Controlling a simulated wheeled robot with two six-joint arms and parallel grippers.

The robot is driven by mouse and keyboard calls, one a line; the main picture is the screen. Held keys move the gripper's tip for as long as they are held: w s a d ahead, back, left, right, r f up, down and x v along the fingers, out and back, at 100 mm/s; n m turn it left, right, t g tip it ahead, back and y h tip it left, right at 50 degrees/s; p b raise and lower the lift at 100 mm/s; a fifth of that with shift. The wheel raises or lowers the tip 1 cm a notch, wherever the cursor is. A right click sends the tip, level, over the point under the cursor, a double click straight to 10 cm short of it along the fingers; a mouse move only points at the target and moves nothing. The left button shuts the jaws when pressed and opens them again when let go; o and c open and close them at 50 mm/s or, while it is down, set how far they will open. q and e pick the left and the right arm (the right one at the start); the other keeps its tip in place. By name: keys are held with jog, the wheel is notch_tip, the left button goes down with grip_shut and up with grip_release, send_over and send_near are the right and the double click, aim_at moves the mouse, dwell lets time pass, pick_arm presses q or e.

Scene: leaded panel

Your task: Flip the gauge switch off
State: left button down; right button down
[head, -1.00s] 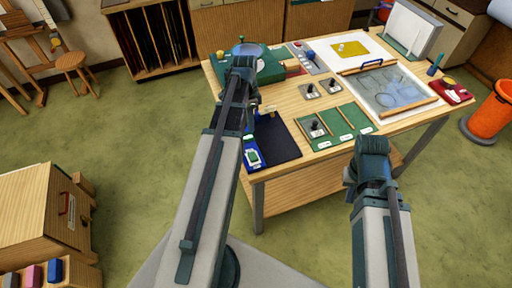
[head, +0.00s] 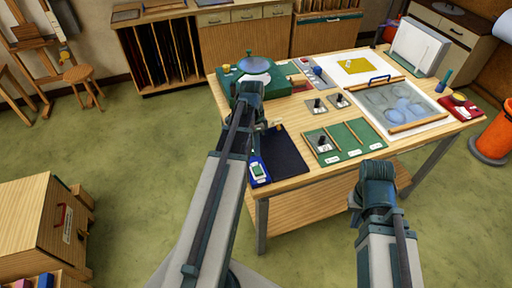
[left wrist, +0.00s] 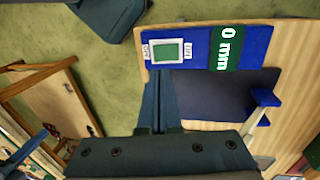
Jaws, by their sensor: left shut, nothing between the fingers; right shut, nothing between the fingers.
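The blue gauge (head: 259,168) lies at the table's near-left edge, beside a dark mat. In the left wrist view the gauge (left wrist: 202,50) has a green display showing a 0 and mm. I cannot tell which way the switch is tipped. My left gripper (left wrist: 160,78) is shut and empty, its fingertips just short of the switch in the picture, apparently not touching. My right gripper (head: 376,172) is in front of the table; its fingers are hard to make out.
The dark mat (head: 284,152) lies right of the gauge. A green board (head: 347,148) with levers and a glass panel (head: 395,104) are further right.

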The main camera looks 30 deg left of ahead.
aim_at(258, 173)
pick_arm(q)
jog(key=f+b, duration=0.2)
jog(key=d+f+b, duration=0.1)
jog(key=f+b, duration=0.1)
jog(key=f, duration=0.1)
jog(key=s+f+b, duration=0.1)
jog(key=f+b, duration=0.2)
jog(key=shift+d+f, duration=0.15)
jog(key=shift+s+d+f+t+y, duration=0.2)
jog(key=shift+s+d+t+y, duration=0.05)
jog(key=shift+s+t+y, duration=0.2)
jog(key=shift+s+d+f+t+y+b, duration=0.25)
jog(key=shift+d+t+y+b, duration=0.1)
jog(key=shift+y+b, duration=0.1)
jog(key=shift+w+r, duration=0.1)
jog(key=shift+r, duration=0.05)
jog(key=shift+a, duration=0.2)
